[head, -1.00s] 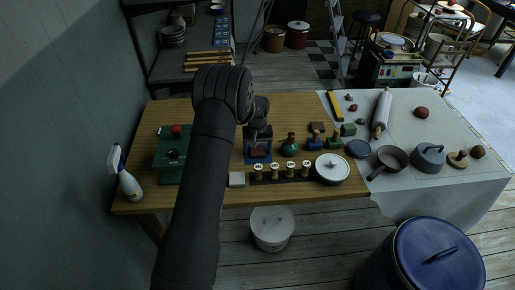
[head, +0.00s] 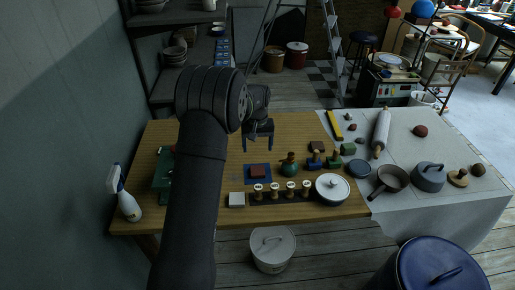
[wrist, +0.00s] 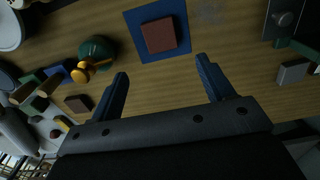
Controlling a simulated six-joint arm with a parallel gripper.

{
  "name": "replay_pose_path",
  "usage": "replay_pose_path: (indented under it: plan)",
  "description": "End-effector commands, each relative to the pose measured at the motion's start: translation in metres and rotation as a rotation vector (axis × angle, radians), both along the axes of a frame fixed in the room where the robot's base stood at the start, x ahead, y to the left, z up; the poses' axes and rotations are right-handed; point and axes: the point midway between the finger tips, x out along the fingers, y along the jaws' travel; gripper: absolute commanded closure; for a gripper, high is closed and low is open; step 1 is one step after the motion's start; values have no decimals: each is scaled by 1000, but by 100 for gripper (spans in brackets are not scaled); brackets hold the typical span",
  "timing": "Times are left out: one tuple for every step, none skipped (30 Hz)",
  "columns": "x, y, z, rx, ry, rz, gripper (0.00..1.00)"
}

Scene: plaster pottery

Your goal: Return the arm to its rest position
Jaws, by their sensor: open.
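My gripper (head: 258,146) is open and empty above the wooden table (head: 215,128), behind the blue mat in the head view. In the wrist view its two blue fingers (wrist: 165,88) stand wide apart with nothing between them. A reddish-brown block (head: 258,171) lies on the blue mat (head: 248,180). Both show ahead of the fingers in the wrist view, the block (wrist: 159,36) near the middle of the mat (wrist: 179,11). My arm hides part of the table's left side in the head view.
A green box (head: 162,176) and a spray bottle (head: 127,198) are left. The table's back middle is clear.

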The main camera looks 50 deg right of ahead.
Motion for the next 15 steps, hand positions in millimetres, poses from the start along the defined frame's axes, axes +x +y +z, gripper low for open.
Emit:
replay_pose_path:
  plan:
    - [0, 0, 0, 0, 0, 0, 26]
    - [0, 0, 0, 0, 0, 0, 26]
    - [0, 0, 0, 0, 0, 0, 26]
    - [0, 0, 0, 0, 0, 0, 26]
    - [0, 0, -1, 0, 0, 0, 26]
    - [0, 0, -2, 1, 1, 0, 26]
    - [0, 0, -3, 1, 1, 0, 26]
    - [0, 0, -5, 1, 1, 0, 26]
    - [0, 0, -8, 2, 1, 0, 26]
    - [0, 0, -12, 3, 1, 0, 26]
    - [0, 0, -15, 3, 1, 0, 26]
    - [0, 0, -22, 3, 1, 0, 26]
    - [0, 1, -27, 4, 2, 0, 26]
    - [0, 1, -33, 4, 3, 0, 26]
    - [0, 1, -40, 4, 2, 0, 26]
